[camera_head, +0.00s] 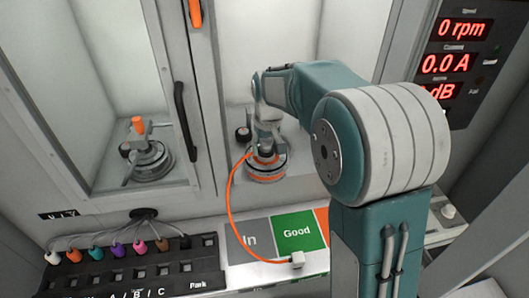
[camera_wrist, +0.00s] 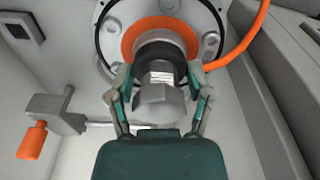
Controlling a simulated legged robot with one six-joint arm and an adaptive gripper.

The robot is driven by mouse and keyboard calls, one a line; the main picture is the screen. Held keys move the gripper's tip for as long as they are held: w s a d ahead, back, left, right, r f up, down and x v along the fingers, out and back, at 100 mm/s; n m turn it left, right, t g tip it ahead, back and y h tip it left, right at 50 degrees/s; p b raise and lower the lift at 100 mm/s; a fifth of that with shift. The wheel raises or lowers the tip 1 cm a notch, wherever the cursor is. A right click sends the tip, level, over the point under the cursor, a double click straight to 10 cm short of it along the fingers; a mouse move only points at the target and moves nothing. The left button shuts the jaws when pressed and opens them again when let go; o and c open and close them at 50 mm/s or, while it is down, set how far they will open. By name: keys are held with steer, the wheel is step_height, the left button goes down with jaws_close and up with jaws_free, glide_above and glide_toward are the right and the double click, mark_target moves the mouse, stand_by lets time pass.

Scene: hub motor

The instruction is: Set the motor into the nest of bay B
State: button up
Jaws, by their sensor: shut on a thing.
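The motor (camera_head: 266,175), with an orange ring and an orange cable, is upright in the right-hand bay. My gripper (camera_head: 265,148) is above it, its fingers shut on the shaft and nut. In the wrist view my gripper (camera_wrist: 159,84) has one finger on each side of the threaded shaft, and the motor's orange ring (camera_wrist: 131,42) lies just beyond. The nest under the motor is mostly hidden; I cannot tell whether the motor is fully seated. No bay letter is readable on this bay.
A toggle clamp with an orange handle (camera_wrist: 31,140) stands beside the motor. The left bay holds another nest (camera_head: 150,163) behind a framed door with a black handle (camera_head: 185,122). The orange cable (camera_head: 231,205) runs down to a plug (camera_head: 297,259) by the green Good panel (camera_head: 297,232).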

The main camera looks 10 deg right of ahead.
steer(key=w+d+f, duration=0.1)
steer(key=w+d, duration=0.1)
steer(key=w, duration=0.5)
steer(key=w+d+f, duration=0.1)
steer(key=w, duration=0.6)
steer(key=shift+d+f, duration=0.35)
steer(key=shift+d, duration=0.05)
stand_by(0.4)
steer(key=shift+r, duration=0.1)
stand_by(0.4)
steer(key=shift+s+r, duration=0.1)
steer(key=shift+r, duration=0.15)
steer(key=shift+f, duration=0.15)
steer(key=shift+f, duration=0.4)
steer(key=shift+f, duration=0.9)
stand_by(0.9)
